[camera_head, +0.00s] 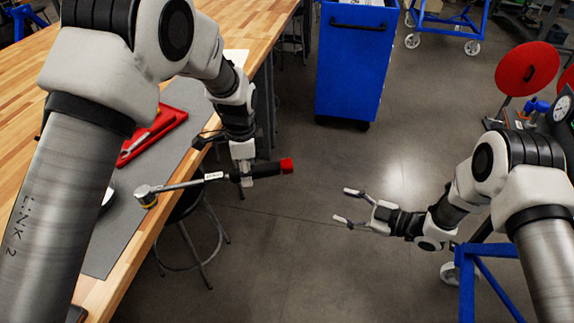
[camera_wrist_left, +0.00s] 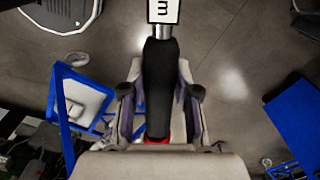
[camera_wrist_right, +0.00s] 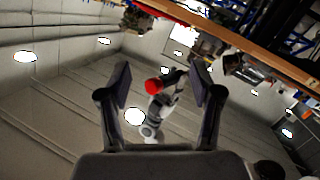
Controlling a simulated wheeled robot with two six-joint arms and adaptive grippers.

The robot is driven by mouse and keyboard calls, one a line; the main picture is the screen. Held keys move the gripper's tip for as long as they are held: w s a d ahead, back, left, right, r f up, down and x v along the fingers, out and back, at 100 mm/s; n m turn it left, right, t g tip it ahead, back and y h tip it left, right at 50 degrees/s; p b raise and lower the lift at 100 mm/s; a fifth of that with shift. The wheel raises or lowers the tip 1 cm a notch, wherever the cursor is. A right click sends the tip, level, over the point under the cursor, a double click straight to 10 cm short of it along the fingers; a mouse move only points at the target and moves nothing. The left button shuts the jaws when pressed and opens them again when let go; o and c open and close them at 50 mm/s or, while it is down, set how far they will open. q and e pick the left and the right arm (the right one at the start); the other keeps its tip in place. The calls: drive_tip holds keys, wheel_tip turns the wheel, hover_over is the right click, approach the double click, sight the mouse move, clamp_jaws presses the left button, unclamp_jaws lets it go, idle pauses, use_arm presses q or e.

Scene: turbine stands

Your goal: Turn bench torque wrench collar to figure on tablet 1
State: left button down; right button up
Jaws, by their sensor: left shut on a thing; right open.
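The torque wrench (camera_head: 190,184) is held in the air beside the bench's right edge, roughly level, its ratchet head to the left over the bench edge and its red collar (camera_head: 286,165) at the right end. My left gripper (camera_head: 243,172) is shut on its black handle; the handle (camera_wrist_left: 158,85) also shows between the fingers in the left wrist view. My right gripper (camera_head: 346,206) is open and empty, to the right of and below the red collar, pointing left. In the right wrist view the collar (camera_wrist_right: 152,87) appears between the open fingers, some distance off. I cannot make out a tablet figure.
The wooden bench (camera_head: 245,38) with a grey mat (camera_head: 120,235) and red tray (camera_head: 165,124) is at left. A stool (camera_head: 190,235) stands under its edge. A blue cabinet (camera_head: 352,70) is behind. The floor between the grippers is clear.

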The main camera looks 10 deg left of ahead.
sight(287, 166)
drive_tip(key=w+a+r+n+g, duration=0.2)
drive_tip(key=a+r+n+g, duration=0.15)
drive_tip(key=r+n, duration=0.3)
drive_tip(key=w+a+r+n+g, duration=0.25)
drive_tip(key=r+n+g, duration=0.2)
drive_tip(key=n, duration=0.25)
drive_tip(key=w+x, duration=0.1)
drive_tip(key=x, duration=0.6)
drive_tip(key=shift+s+a+r+y, duration=0.2)
drive_tip(key=shift+s+y, duration=0.1)
drive_tip(key=shift+s, duration=0.1)
